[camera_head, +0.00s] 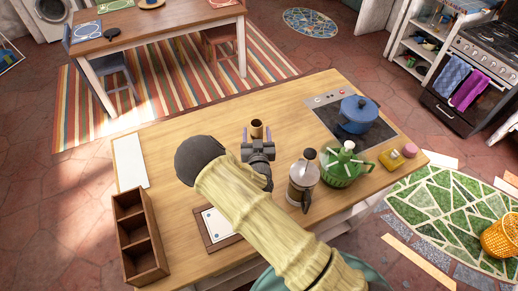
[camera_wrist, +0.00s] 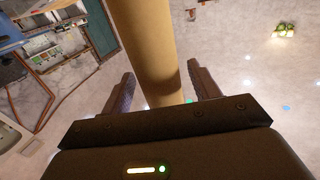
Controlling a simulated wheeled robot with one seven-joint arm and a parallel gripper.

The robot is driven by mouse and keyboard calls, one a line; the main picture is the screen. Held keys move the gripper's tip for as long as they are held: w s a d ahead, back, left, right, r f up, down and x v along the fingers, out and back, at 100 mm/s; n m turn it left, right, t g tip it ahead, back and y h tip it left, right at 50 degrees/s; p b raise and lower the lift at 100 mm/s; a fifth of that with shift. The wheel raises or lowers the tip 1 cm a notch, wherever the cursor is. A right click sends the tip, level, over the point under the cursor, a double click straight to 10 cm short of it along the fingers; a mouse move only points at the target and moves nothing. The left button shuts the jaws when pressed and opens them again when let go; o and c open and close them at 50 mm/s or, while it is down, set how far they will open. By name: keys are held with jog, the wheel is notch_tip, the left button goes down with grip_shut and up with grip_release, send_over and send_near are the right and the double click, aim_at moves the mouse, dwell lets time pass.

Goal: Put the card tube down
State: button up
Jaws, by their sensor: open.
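The card tube (camera_head: 257,129) is a short brown cylinder with an open top. It looks upright at the middle of the wooden counter, just beyond my gripper (camera_head: 257,136). My gripper is open, with one finger on each side of the tube. In the wrist view the tan tube (camera_wrist: 145,45) lies between the two spread fingers (camera_wrist: 163,92), with a gap showing on either side. The tube's lower end is hidden by my gripper in the head view, so its contact with the counter cannot be seen.
On the counter (camera_head: 180,130), a French press (camera_head: 301,186) and a green pot (camera_head: 343,168) stand close to the right of my arm. A blue pot (camera_head: 357,114) sits on the hob. A wooden compartment box (camera_head: 127,212) is at the left. Bare wood lies left of the tube.

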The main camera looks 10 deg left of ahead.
jog(key=b+v, duration=0.5)
jog(key=v, duration=0.6)
jog(key=shift+s, duration=0.4)
jog(key=shift+d, duration=0.1)
jog(key=shift+w+f, duration=0.1)
jog(key=shift+w, duration=0.05)
